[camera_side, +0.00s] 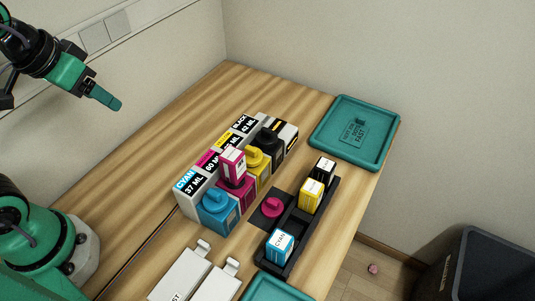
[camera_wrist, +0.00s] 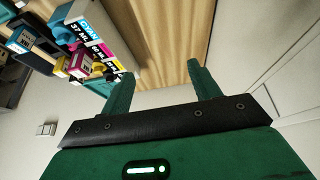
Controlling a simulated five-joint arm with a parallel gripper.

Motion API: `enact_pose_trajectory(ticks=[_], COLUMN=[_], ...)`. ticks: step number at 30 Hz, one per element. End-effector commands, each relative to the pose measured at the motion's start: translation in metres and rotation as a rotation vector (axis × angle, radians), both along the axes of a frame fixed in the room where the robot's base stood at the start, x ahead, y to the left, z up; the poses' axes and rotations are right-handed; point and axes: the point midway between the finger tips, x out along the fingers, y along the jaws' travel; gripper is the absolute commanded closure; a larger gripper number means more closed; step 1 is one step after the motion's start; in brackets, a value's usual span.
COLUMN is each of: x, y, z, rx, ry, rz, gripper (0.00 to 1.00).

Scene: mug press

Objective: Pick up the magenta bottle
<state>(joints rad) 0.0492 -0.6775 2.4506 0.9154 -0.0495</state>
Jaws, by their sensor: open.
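The magenta bottle (camera_side: 233,163) has a white label and stands on the magenta tank (camera_side: 236,197) in the tank row. It also shows in the wrist view (camera_wrist: 79,66) at the upper left. Its lower end is hidden by the tank, and I cannot tell whether it is seated in it. My gripper (camera_side: 108,98) is high at the upper left of the side view, well apart from the bottle. In the wrist view my gripper (camera_wrist: 160,74) has its two fingers spread with nothing between them.
Cyan (camera_side: 219,210), yellow and black tanks flank the magenta one. A black rack (camera_side: 294,238) holds cyan (camera_side: 279,246), yellow (camera_side: 311,194) and black (camera_side: 323,171) bottles. A magenta cap (camera_side: 271,207) lies beside it. A teal tray (camera_side: 388,124) sits at the back right.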

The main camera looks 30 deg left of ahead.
Motion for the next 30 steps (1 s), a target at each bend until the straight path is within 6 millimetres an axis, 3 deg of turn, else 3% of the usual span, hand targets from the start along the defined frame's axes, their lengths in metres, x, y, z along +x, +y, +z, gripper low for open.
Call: enact_pose_trajectory(ticks=[14,21,30], x=[0.054,0.076,0.089], y=[-0.073,-0.123,-0.190], z=[-0.004,-0.018,-0.046], rx=[-0.049,-0.042,-0.004], ry=[0.196,0.296,0.406], rz=[-0.021,-0.021,-0.012], gripper=[0.38,0.38,0.38])
